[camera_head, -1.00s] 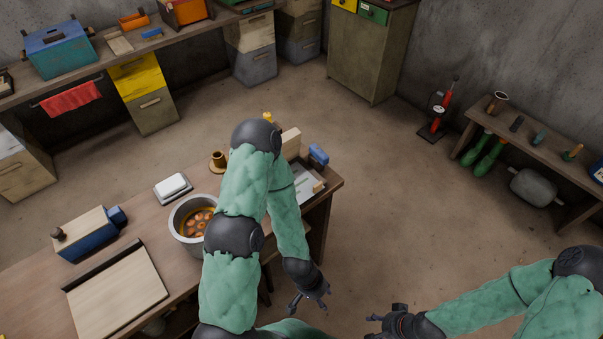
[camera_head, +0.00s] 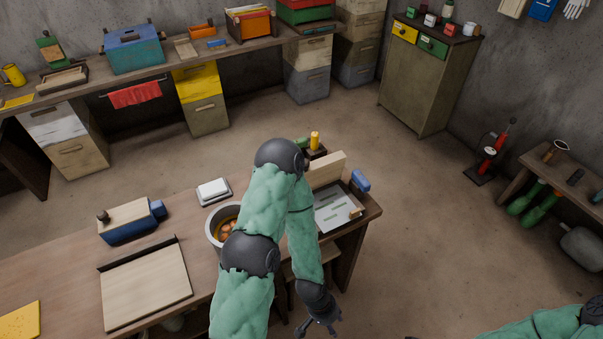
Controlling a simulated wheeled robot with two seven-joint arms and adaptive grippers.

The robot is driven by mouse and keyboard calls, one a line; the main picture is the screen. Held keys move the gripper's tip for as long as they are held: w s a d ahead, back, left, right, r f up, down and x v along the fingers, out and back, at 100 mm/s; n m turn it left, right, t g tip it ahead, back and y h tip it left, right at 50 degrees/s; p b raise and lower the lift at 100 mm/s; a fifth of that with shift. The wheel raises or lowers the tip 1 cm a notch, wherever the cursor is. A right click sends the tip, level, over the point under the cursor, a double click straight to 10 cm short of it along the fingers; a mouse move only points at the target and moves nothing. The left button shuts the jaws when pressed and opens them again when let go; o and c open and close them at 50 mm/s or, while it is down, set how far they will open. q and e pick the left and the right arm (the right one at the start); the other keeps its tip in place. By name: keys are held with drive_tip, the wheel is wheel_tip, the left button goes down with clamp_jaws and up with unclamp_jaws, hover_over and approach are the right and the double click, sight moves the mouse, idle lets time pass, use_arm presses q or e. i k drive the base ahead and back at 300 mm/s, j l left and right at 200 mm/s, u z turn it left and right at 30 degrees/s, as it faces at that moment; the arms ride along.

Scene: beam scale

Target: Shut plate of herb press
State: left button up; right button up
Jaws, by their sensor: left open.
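The herb press (camera_head: 338,212) stands at the right end of the workbench. Its pale tray carries green herb pieces, and a wooden plate (camera_head: 328,168) stands raised along its back edge. A blue part (camera_head: 360,180) sits at the right rear corner. My left arm covers the left side of the press. My left gripper (camera_head: 322,329) is open and empty, below and in front of the press, off the bench's front edge, with its fingertips near the bottom of the picture. My right gripper is out of view; only part of my right arm shows at the lower right.
On the workbench (camera_head: 60,265) are a pot (camera_head: 213,222) of orange pieces, partly behind my arm, a white block (camera_head: 213,190), a blue wooden-topped box (camera_head: 130,220) and a pale board (camera_head: 147,287). A stool (camera_head: 318,262) is under the bench's right end.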

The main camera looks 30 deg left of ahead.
sight(320, 172)
drive_tip(key=u, duration=1.05)
drive_tip(key=z, duration=0.25)
drive_tip(key=k+l, duration=0.05)
